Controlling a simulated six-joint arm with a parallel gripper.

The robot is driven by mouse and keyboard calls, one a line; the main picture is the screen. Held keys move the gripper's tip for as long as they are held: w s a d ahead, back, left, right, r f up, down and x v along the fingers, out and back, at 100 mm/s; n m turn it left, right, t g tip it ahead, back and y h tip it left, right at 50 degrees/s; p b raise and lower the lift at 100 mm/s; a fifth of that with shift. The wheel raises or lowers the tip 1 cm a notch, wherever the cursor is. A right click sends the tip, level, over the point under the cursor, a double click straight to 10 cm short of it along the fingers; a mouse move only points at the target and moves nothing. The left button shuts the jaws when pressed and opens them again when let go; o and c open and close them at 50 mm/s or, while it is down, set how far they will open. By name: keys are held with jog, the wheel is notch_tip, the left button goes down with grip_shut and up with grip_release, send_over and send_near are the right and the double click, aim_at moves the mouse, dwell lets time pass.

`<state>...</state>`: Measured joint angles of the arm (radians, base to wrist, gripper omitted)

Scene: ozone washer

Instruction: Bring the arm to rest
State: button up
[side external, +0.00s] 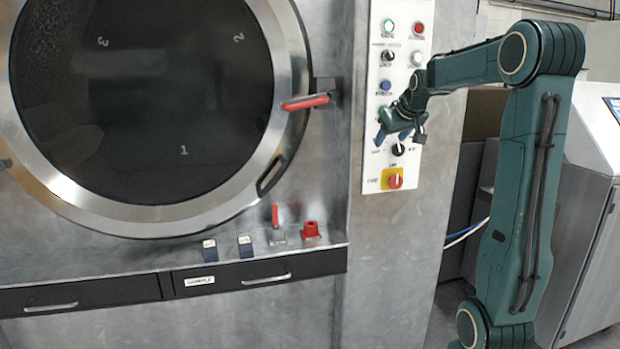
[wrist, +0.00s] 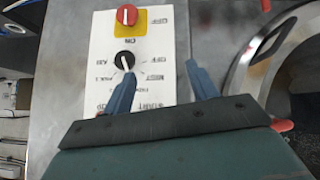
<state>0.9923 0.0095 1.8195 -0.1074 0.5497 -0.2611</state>
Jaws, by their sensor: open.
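My gripper (side external: 396,135) hangs in front of the white control panel (side external: 374,100) in the side view, at about the height of a black rotary knob (side external: 398,149). In the wrist view, my gripper (wrist: 160,78) has its two blue fingers spread apart with nothing between them. That view is upside down. The black knob (wrist: 124,60) shows just beyond the tip of the left finger; I cannot tell whether they touch. A red switch on a yellow plate (wrist: 127,15) lies further off. My arm is bent, reaching in from the right.
A large round washer door (side external: 285,50) with a red handle (side external: 305,102) is left of the panel. Below are a small red lever (side external: 275,216), a red fitting (side external: 311,230) and two small blocks (side external: 245,246) on a ledge. A grey cabinet (side external: 590,230) stands at right.

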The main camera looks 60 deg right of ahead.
jog(key=a+f+n+y, duration=0.2)
jog(key=a+n+y, duration=0.2)
jog(key=a, duration=2.1)
jog(key=s+a+f+n+y, duration=0.1)
jog(key=s+a+f, duration=0.2)
jog(key=s+a, duration=0.2)
jog(key=s+a+f+n+y, duration=0.1)
jog(key=s+a+f+n, duration=0.1)
jog(key=s+a, duration=0.3)
jog(key=a+f, duration=0.1)
jog(key=a, duration=0.2)
jog(key=shift+s+a+f+y, duration=0.25)
jog(key=shift+a+f+y, duration=0.05)
jog(key=shift+a, duration=0.1)
